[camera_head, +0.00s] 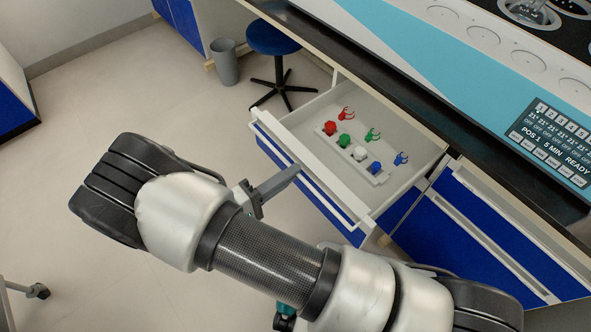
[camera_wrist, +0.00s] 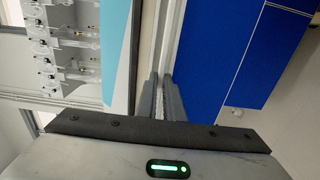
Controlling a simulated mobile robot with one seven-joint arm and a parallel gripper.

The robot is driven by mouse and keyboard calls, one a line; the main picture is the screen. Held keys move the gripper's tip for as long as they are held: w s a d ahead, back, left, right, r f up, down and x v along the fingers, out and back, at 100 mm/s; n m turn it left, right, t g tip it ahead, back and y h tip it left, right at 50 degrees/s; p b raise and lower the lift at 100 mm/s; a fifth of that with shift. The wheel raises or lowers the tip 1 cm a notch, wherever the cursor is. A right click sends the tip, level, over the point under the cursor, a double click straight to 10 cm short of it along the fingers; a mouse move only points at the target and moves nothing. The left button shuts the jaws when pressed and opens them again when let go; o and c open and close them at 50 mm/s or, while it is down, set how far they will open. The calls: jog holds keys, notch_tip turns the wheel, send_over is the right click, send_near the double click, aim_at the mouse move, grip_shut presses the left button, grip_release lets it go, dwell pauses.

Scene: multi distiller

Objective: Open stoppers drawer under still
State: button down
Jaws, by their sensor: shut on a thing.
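The stoppers drawer (camera_head: 309,171) is pulled well out from under the bench, and its inside is visible. Its front is blue with a white handle strip along the top. Inside stand red, green, white and blue stoppers in a white rack (camera_head: 327,140), with several coloured clips beside them. My gripper (camera_head: 294,171) is at the drawer's front edge, its fingers shut on the handle strip. In the wrist view the fingers (camera_wrist: 165,98) close around a pale edge beside a blue panel; the exact contact is partly hidden. The still (camera_head: 500,60) is on the bench above.
A closed blue drawer front (camera_head: 500,235) is to the right of the open drawer. A blue stool (camera_head: 272,38) and a grey bin (camera_head: 225,62) stand on the floor behind.

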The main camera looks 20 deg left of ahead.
dwell(0.3)
jog(key=c, duration=1.9)
grip_release()
jog(key=shift+o, duration=0.2)
jog(key=v, duration=1.7)
jog(key=shift+s+p, duration=0.25)
jog(key=shift+p, duration=0.2)
jog(key=shift+a, duration=0.15)
